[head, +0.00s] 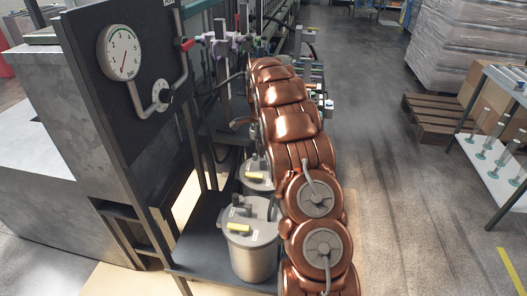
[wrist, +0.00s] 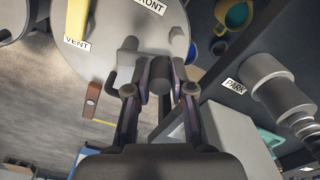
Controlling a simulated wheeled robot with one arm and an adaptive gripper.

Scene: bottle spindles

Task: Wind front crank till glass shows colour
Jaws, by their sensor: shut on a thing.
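In the wrist view my gripper (wrist: 160,88) has both fingers closed around a dark grey upright grip, which looks like the crank's handle. It sits by the edge of a round grey lid (wrist: 95,50) labelled FRONT, partly cut off by the frame. A dark bent bar (wrist: 110,82) shows beside the lid. I cannot make out any sight glass or colour in it. In the head view a grey pot (head: 254,258) with a yellow handle stands nearest. My copper arm passes to its right and my gripper is not visible there.
A PARK label (wrist: 234,87) and stepped grey cylinders (wrist: 270,85) lie right of my gripper. A teal and yellow round part (wrist: 236,15) is above. A dark gauge panel (head: 120,90) stands left. A spindle table (head: 500,180) and pallet (head: 437,118) stand right, with clear floor between.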

